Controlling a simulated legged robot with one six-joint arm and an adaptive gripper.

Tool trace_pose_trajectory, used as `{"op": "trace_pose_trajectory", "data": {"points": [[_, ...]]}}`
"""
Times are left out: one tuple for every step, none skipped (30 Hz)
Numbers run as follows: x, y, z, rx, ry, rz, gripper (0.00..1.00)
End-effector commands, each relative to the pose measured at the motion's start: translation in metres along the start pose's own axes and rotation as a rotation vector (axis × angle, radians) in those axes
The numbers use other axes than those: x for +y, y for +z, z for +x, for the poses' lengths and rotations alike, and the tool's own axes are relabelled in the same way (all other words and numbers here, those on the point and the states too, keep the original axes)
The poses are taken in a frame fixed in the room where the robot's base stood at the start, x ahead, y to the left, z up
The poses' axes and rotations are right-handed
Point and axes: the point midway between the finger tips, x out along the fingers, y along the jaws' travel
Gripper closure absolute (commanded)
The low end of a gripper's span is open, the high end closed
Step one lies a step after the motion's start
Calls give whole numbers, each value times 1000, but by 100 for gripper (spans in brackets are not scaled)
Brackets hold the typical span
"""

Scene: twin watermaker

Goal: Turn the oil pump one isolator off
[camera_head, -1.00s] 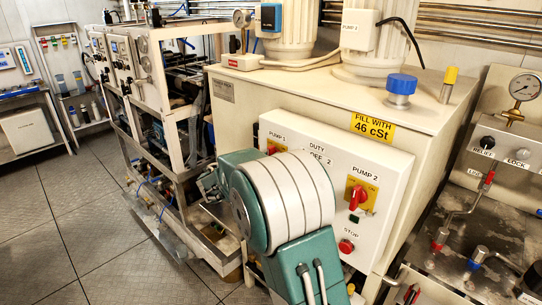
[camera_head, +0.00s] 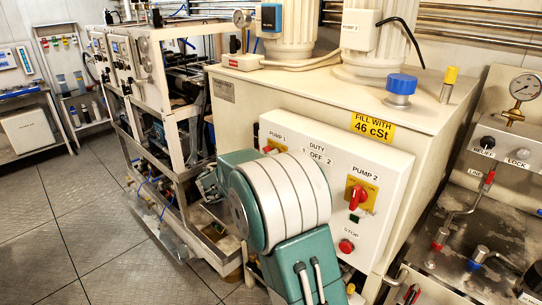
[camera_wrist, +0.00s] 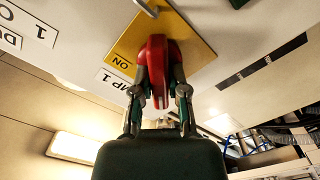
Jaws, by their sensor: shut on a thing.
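The pump one isolator has a red rotary handle (camera_wrist: 158,55) on a yellow plate (camera_wrist: 190,40) in the wrist view, which shows the panel upside down. "ON" can be read on the plate, and the "PUMP 1" label is partly covered. My gripper (camera_wrist: 161,90) is shut on the red handle, one finger on each side. In the head view my arm hides most of this isolator below the "PUMP 1" label; a bit of its yellow plate (camera_head: 277,145) shows. My gripper is hidden there.
The white control box (camera_head: 385,200) also carries the red pump two isolator (camera_head: 358,197) on a yellow plate and a red stop button (camera_head: 346,246). A gauge panel with valves (camera_head: 500,150) stands at the right. Open tiled floor (camera_head: 75,225) lies to the left.

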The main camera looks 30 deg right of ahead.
Motion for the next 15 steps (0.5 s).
{"op": "trace_pose_trajectory", "data": {"points": [[-2,-3,-2,9,-7,-41,100],[-3,-3,-2,9,-7,-70,100],[-3,-3,-2,9,-7,-108,100],[-3,-3,-2,10,-7,-137,100],[-4,-3,-2,10,-7,-165,100],[-4,-3,-2,10,-7,-203,100],[-4,-3,-2,10,-7,-232,100],[-5,-3,-2,11,-7,-261,100],[-5,-3,-2,11,-7,-298,100],[-5,-3,-2,11,-7,-327,100],[-6,-2,-2,11,-7,-355,100],[-6,-2,-2,12,-7,-391,100],[-6,-2,-2,12,-7,-418,100],[-7,-2,-2,12,-7,-444,100],[-7,-2,-2,12,-7,-478,100]]}}
